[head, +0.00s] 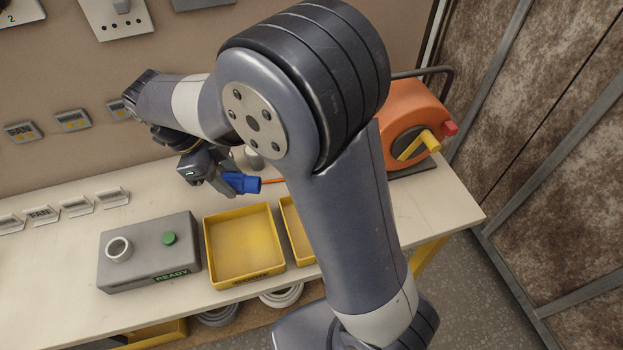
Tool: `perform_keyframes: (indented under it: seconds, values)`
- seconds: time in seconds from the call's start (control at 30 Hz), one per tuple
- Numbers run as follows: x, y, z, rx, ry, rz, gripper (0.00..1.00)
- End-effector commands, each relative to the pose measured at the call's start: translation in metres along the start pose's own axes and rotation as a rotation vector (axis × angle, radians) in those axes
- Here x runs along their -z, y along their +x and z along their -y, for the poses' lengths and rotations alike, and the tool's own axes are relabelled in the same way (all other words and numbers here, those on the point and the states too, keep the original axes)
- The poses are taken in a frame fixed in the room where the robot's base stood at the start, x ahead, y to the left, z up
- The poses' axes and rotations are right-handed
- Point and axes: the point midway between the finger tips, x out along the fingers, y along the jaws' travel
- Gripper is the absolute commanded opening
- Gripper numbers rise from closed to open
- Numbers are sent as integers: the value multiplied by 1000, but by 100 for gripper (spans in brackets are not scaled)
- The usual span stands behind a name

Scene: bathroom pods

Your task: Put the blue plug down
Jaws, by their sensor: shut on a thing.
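The blue plug (243,183) is held above the bench, a little behind the yellow trays, with an orange cable running off to its right behind my arm. My gripper (222,178) is shut on the blue plug at its left end. The fingertips are small and partly hidden in this view. The bench top (150,190) lies below, pale and mostly bare around the plug. I cannot tell the exact height of the plug above it.
A yellow tray (207,250) and a second one (291,217), partly behind my arm, stand at the bench front. A grey READY box (140,258) stands left of them. An orange cable reel (405,105) stands at right. Small labelled holders (76,207) line the left.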

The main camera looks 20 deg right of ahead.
Motion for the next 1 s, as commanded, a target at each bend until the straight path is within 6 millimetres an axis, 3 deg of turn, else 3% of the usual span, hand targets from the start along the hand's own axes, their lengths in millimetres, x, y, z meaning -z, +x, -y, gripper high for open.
perform_keyframes:
  seconds: [0.7,0.77,1.0]
  values:
    - [139,55,82,-7,17,1,10]
    - [147,59,87,-7,15,0,10]
    - [134,83,86,-5,9,0,10]
